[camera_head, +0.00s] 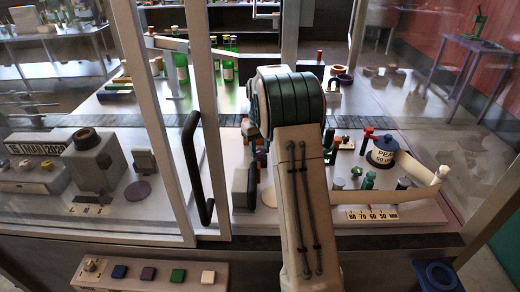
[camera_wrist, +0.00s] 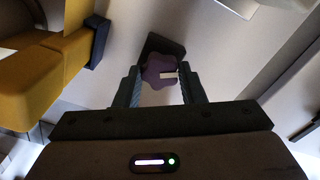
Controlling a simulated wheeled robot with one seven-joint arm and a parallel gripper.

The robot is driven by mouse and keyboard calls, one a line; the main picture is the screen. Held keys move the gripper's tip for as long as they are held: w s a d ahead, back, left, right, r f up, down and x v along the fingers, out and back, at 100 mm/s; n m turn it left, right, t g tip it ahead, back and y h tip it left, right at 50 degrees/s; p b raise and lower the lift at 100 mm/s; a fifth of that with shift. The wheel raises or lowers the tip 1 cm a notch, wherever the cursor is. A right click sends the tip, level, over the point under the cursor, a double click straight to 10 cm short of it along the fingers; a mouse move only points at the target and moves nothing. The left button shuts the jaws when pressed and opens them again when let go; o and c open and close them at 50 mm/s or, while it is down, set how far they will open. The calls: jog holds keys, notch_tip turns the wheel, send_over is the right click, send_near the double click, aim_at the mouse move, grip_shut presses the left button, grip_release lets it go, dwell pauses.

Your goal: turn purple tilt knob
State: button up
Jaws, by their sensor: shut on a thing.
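The purple tilt knob (camera_wrist: 157,65) is a lobed knob with a white pointer mark, seen in the wrist view in front of a dark block. My gripper (camera_wrist: 160,76) has one finger on each side of the knob and is shut on it. The white mark points to the right in that view. In the head view my arm stands in the middle and hides the gripper; I cannot clearly make out the knob there.
A mustard-yellow block (camera_wrist: 35,85) is close on the left in the wrist view. In the head view, a glass door with a dark handle (camera_head: 190,165) stands left of my arm. A blue-lidded pot (camera_head: 384,150) and a pale curved arm (camera_head: 418,172) are on the right.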

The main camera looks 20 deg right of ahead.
aim_at(260, 152)
jog(key=shift+r+m, duration=0.1)
jog(key=shift+m, duration=1.6)
jog(key=o, duration=1)
notch_tip(260, 152, up, 14)
jog(key=b, duration=0.1)
